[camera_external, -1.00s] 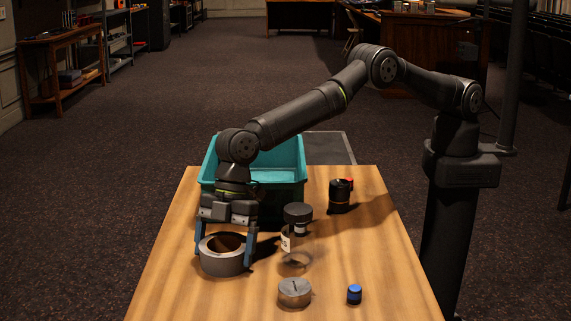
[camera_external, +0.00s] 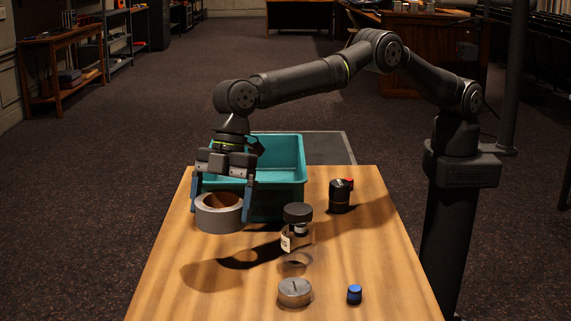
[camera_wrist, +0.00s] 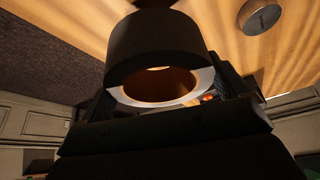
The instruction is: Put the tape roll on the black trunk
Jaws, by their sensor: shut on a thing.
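The grey tape roll (camera_external: 218,216) is held in my gripper (camera_external: 221,208), with one blue-grey finger on each side of it.
The teal bin (camera_external: 280,185) stands just behind my gripper at the table's far edge. A black-lidded jar (camera_external: 298,225), a black-and-red item (camera_external: 340,196), a round metal tin (camera_external: 295,292) and a small blue cap (camera_external: 354,294) stand to the right. The table's left front is clear.

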